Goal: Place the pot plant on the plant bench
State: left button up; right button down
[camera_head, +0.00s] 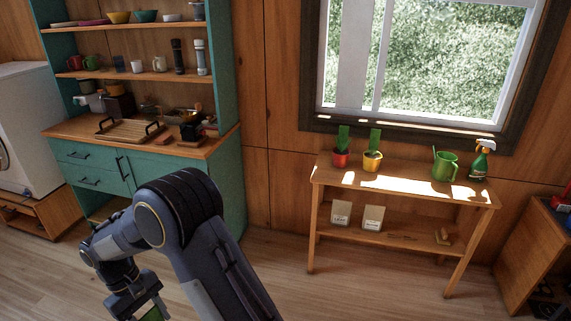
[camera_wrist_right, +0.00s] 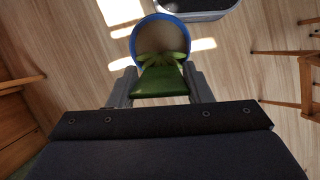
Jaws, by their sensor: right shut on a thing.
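The pot plant (camera_wrist_right: 160,80) has a green leaf and a blue-rimmed pot (camera_wrist_right: 139,33) with brown soil. My right gripper (camera_wrist_right: 161,84) is shut on its leaf, with the pot beyond the fingers over the floor. In the head view my right gripper (camera_head: 146,307) is low at the bottom left, with a bit of green at its fingers; the pot is out of frame there. The plant bench (camera_head: 410,189) is the wooden table under the window, far to the right of the gripper. My left gripper is not in view.
On the bench stand a red pot (camera_head: 340,160) and a yellow pot (camera_head: 372,163) with plants, a green watering can (camera_head: 445,167) and a spray bottle (camera_head: 481,161). Clear top lies between yellow pot and can. A teal cabinet (camera_head: 95,172) stands at left.

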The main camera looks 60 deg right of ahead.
aim_at(402, 174)
jog(key=l+z, duration=0.1)
jog(key=z, duration=0.35)
jog(key=l+z, duration=0.1)
jog(key=z, duration=0.35)
jog(key=l+z, duration=0.15)
jog(key=z, duration=0.75)
jog(key=i+l, duration=0.35)
jog(key=l, duration=0.2)
jog(key=i+l, duration=0.35)
jog(key=l, duration=0.15)
jog(key=i+l+z, duration=0.1)
jog(key=i+l, duration=0.2)
jog(key=l, duration=0.25)
jog(key=i+l, duration=0.4)
jog(key=l, duration=0.1)
